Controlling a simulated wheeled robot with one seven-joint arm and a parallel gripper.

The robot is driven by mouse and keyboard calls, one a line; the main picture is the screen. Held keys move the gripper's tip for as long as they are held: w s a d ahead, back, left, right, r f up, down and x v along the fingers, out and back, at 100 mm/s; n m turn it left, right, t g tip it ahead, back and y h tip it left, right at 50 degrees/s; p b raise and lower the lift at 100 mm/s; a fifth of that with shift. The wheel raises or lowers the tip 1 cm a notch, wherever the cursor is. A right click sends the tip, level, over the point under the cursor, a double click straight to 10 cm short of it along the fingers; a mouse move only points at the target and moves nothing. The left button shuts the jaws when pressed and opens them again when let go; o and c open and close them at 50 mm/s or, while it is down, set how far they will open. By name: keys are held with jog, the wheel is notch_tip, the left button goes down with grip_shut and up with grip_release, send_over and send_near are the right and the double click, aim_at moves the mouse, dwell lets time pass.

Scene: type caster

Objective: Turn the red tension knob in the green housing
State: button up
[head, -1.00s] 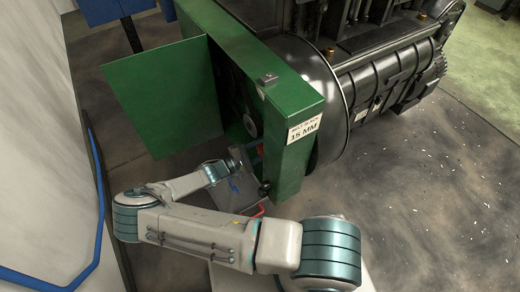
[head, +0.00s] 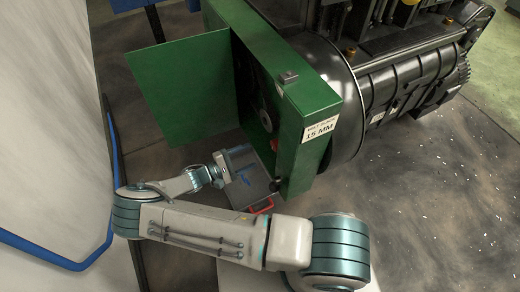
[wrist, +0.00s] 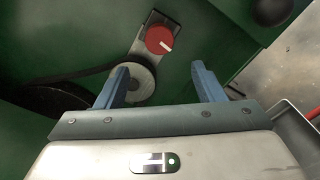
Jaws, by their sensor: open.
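The red tension knob (wrist: 159,40) is round with a white line pointing to its lower right. It sits on a grey bracket inside the green housing (wrist: 205,30). In the head view the knob (head: 274,145) shows partly at the opening of the green housing (head: 322,105). My gripper (wrist: 160,72) is open and empty. Its two blue fingers lie below the knob in the wrist picture, apart from it, with the knob above the gap between them. In the head view my gripper (head: 244,160) is just left of the opening.
A belt (wrist: 75,76) runs onto a grey pulley (wrist: 140,82) behind my left finger. The open green door (head: 188,88) stands left of the opening. A black ball-shaped knob (wrist: 271,10) is at upper right. A grey case with a red handle (head: 262,206) lies below the housing.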

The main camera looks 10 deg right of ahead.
jog(key=shift+v, duration=1.2)
dwell(0.5)
